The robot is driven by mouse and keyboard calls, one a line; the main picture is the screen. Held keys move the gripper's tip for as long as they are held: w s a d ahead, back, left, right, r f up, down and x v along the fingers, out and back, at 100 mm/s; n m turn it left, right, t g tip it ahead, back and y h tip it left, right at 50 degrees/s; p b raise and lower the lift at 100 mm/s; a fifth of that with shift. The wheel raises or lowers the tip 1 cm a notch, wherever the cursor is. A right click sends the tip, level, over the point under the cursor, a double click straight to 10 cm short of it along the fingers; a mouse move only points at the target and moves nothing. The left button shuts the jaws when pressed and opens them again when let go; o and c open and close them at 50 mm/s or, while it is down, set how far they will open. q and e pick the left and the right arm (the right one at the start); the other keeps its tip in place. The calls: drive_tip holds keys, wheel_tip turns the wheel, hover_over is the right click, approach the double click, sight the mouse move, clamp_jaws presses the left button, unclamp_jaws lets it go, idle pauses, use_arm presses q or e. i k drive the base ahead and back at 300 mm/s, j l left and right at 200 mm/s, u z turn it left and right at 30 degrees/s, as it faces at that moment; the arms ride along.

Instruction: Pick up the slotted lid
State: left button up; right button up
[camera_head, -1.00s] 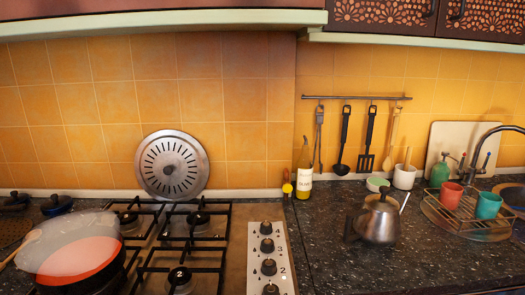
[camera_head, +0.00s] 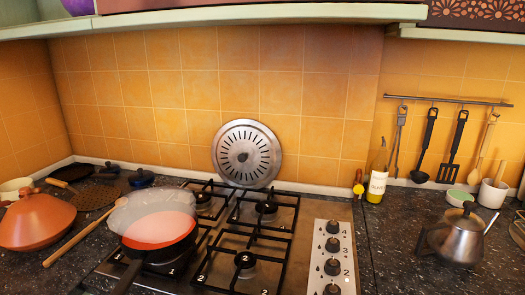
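The slotted lid (camera_head: 247,154) is a round metal disc with radial slots and a dark knob at its centre. It leans nearly upright against the orange tiled wall, at the back of the gas hob (camera_head: 292,206). Neither of my grippers shows in the head view.
A pan (camera_head: 160,229) with a whitish translucent round thing over it stands on the hob's front left. A wooden spoon (camera_head: 80,236) and an orange conical-lidded pot (camera_head: 36,220) lie further left. A bottle (camera_head: 377,178) and a kettle (camera_head: 456,238) stand right. Dark counter (camera_head: 392,240) is bare between hob and kettle.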

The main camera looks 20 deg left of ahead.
sight(245, 153)
drive_tip(key=u, duration=1.25)
drive_tip(key=i+j+u, duration=0.25)
drive_tip(key=j+u, duration=0.15)
drive_tip(key=u, duration=0.15)
